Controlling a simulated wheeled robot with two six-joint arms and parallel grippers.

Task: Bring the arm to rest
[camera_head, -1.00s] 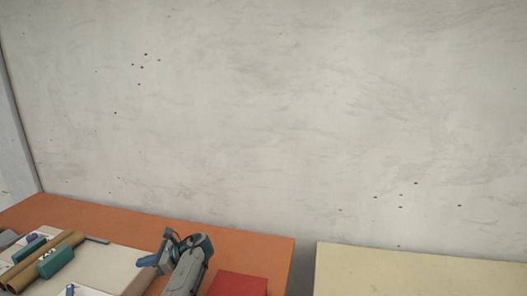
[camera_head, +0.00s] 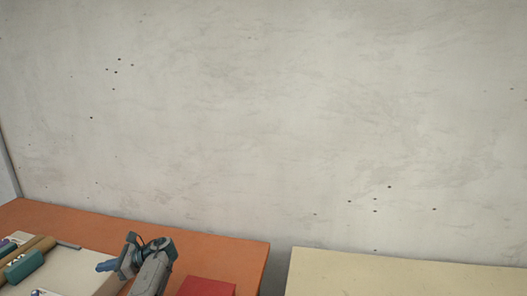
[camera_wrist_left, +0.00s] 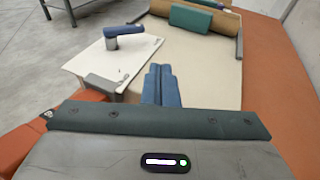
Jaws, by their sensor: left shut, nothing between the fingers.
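My left gripper (camera_head: 104,266) has blue fingers and is at the lower left of the head view, over the right part of the cream board (camera_head: 84,272) on the orange table. In the left wrist view the same fingers (camera_wrist_left: 161,84) lie side by side, shut and empty, pointing across the cream board (camera_wrist_left: 212,70). My left arm (camera_head: 152,272) comes up from the bottom edge. My right gripper is in neither view.
A brown roll (camera_wrist_left: 205,19) with a teal block (camera_wrist_left: 198,20) lies on the board's far side. A blue-and-grey device (camera_wrist_left: 122,36) stands on a white panel. A red box (camera_head: 207,287) is right of my arm. A cream table (camera_head: 400,275) stands further right, beyond a gap.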

